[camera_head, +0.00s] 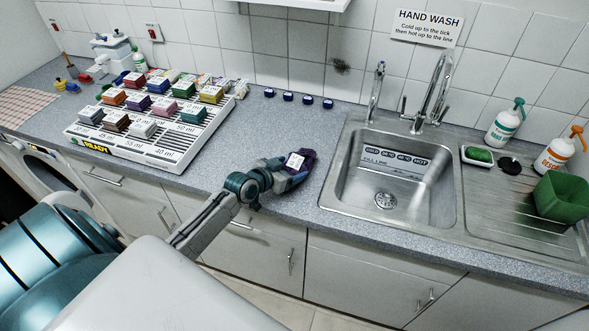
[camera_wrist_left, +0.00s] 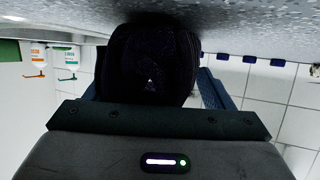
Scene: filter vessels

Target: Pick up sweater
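A dark purple folded bundle with a white label, apparently the sweater (camera_head: 309,158), is at the counter's front part, left of the sink. My left gripper (camera_head: 283,170) reaches it from the left and front. In the left wrist view the bundle (camera_wrist_left: 150,60) looks almost black and fills the space between the blue fingers, which press close on both its sides. The gripper looks shut on it. Its far end meets the counter in that view; I cannot tell whether it rests there or hangs just above. My right gripper is not in view.
A white rack (camera_head: 150,145) with several coloured folded bundles and volume marks stands left. The steel sink (camera_head: 395,200) is right, with taps behind. A green bin (camera_head: 562,197) and pump bottles (camera_head: 505,124) stand beyond it. Several small blue caps (camera_head: 288,97) lie along the wall.

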